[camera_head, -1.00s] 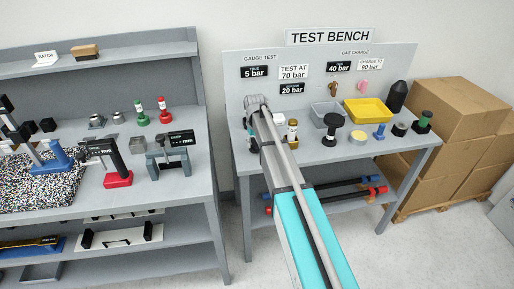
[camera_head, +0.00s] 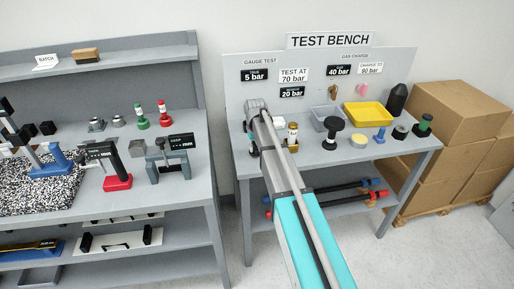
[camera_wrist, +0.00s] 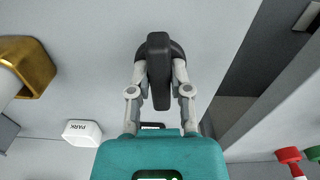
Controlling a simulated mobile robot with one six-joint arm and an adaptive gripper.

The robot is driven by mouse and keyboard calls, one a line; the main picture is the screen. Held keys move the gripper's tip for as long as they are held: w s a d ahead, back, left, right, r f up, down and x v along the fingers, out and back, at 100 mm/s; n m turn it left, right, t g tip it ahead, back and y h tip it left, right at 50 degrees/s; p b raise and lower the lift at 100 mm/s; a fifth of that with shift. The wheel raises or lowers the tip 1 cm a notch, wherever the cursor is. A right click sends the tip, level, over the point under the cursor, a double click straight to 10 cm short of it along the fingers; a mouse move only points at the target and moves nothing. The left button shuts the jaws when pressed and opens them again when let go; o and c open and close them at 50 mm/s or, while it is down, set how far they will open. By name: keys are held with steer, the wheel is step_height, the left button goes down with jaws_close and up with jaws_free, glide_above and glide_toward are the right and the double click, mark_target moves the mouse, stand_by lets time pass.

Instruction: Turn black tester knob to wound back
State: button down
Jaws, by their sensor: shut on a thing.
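The black tester knob (camera_wrist: 158,70) shows in the wrist view as a narrow upright bar over a rounded black body. My gripper (camera_wrist: 158,84) is shut on it, with one grey finger against each side. The knob's bar lies almost straight up and down in that picture. In the head view my gripper is mostly hidden by my arm, at the left end of the test bench (camera_head: 310,160), so the knob cannot be made out clearly there.
In the wrist view a white PARK block (camera_wrist: 82,132) and a brass-coloured part (camera_wrist: 38,68) lie left of the knob. A dark gap and bench edge run along the right. In the head view a black spool-shaped part (camera_head: 332,135) and a yellow tray (camera_head: 368,114) stand further right.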

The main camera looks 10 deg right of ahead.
steer(key=shift+m, duration=0.7)
steer(key=c, duration=0.6)
jaws_free()
steer(key=shift+o, duration=0.2)
steer(key=shift+s, duration=0.1)
steer(key=s, duration=2.8)
steer(key=shift+s+d, duration=0.3)
steer(key=shift+d, duration=0.05)
